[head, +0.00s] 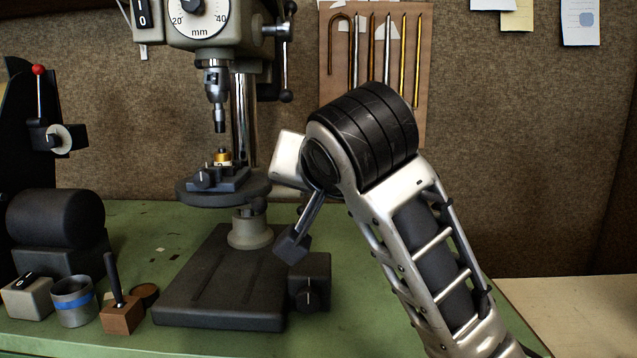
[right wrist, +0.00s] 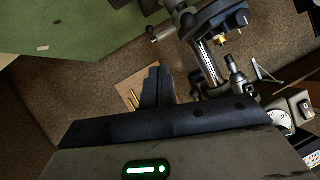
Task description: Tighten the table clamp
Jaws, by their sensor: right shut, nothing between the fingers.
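The drill press's round table (head: 200,193) stands on its column in the head view, with a small vise (head: 220,178) and a brass piece (head: 222,157) on it. A slanted metal rod with a dark block (head: 292,246) shows right of the column, partly behind my right arm. It looks like the clamp lever, but I cannot be sure. The right wrist view shows the press turned over, with a thin lever (right wrist: 168,31) near the column. My right gripper (right wrist: 158,72) is shut and empty, apart from the lever in that picture. My right arm hides it in the head view. My left gripper is out of view.
The press base (head: 215,290) and a dark switch box (head: 310,283) sit on the green bench. A tin with a blue band (head: 73,302), a wooden block with a handle (head: 121,315) and a grinder-like machine (head: 55,220) stand left. A rod panel (head: 424,60) hangs behind.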

